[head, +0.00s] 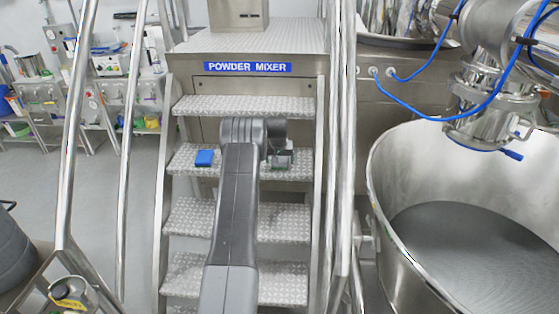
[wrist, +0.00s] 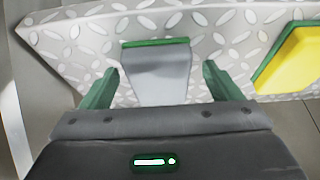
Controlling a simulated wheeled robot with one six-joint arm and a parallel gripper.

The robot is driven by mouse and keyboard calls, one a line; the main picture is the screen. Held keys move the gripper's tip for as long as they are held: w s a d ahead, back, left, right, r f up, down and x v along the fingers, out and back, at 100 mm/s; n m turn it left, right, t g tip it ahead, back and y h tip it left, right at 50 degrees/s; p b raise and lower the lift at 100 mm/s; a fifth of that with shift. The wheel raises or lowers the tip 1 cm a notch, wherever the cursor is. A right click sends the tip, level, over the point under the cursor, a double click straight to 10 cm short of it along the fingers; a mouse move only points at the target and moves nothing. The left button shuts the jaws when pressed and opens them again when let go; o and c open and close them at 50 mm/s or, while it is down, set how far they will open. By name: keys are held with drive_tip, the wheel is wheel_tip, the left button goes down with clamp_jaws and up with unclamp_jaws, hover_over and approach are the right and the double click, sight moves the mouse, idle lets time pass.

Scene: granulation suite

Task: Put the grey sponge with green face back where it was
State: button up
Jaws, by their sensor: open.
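The grey sponge with the green face (wrist: 157,80) shows in the wrist view on the diamond-plate metal step (wrist: 75,35). Its grey side faces my camera and its green face shows as a thin strip along the far edge. My gripper (wrist: 160,69) is open, with one green finger on each side of the sponge and a visible gap at both sides. The near end of the sponge is hidden by the gripper body. In the head view my gripper (head: 280,158) is over a middle step, and I cannot clearly make out the sponge there.
A yellow block with a green edge (wrist: 293,57) lies to the right in the wrist view. A blue block (head: 204,158) lies on the same step left of my arm. Metal handrails (head: 343,150) flank the stairs. A large steel bowl (head: 385,205) stands to the right.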

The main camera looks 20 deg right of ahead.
drive_tip(key=b+v, duration=0.1)
drive_tip(key=v, duration=1)
drive_tip(key=shift+r+b, duration=0.35)
drive_tip(key=shift+b, duration=0.05)
drive_tip(key=shift+s, duration=0.1)
idle(0.7)
